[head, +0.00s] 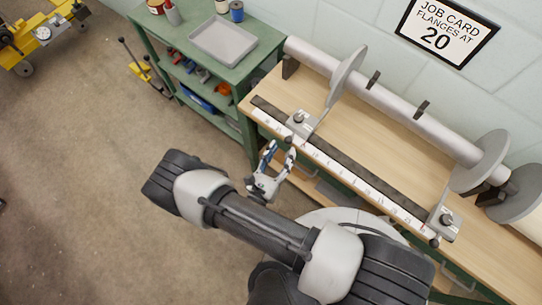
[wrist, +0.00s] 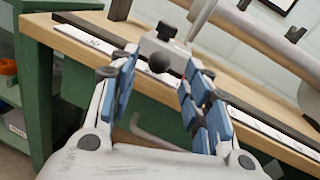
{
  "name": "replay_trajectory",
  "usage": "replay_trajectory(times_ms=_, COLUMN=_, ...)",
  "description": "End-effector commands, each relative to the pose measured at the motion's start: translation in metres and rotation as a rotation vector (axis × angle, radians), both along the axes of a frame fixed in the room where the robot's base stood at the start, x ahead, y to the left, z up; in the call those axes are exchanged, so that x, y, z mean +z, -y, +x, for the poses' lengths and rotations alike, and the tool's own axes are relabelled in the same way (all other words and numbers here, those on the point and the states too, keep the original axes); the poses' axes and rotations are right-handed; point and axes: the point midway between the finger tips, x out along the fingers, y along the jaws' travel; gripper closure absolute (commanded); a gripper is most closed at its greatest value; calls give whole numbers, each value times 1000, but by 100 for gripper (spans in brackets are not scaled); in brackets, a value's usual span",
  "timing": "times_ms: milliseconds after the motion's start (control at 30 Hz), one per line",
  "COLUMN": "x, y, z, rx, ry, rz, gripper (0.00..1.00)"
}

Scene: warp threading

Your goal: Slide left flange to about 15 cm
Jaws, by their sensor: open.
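The left flange is a grey disc (head: 346,78) around the long metal beam (head: 380,98), joined by an arm to a grey slider block (head: 300,122) near the left end of the scale rail (head: 345,165). In the wrist view the slider block (wrist: 168,45) has a dark top knob and a black ball knob (wrist: 160,63) facing me. My gripper (head: 279,150) is open just in front of the block. Its blue-padded fingers (wrist: 160,88) stand either side of the ball knob in the picture; contact cannot be told. The scale's numbers are too small to read.
The right flange (head: 481,160) and its slider block (head: 441,225) are at the rail's right end. A wall card (head: 447,30) reads "FLANGES AT 20". A green shelf cart (head: 215,70) stands left of the wooden bench (head: 385,140). The rail between the blocks looks clear.

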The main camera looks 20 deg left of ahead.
Motion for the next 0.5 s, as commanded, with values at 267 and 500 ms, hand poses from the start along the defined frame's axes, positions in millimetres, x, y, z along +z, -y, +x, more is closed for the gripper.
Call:
replay_trajectory(times_ms=267, x=0, y=-12, z=-54, rx=7, ry=-1, rz=1, gripper=56)
replay_trajectory(times_ms=500, x=0, y=-16, z=-81, rx=2, ry=0, rz=1, gripper=56)
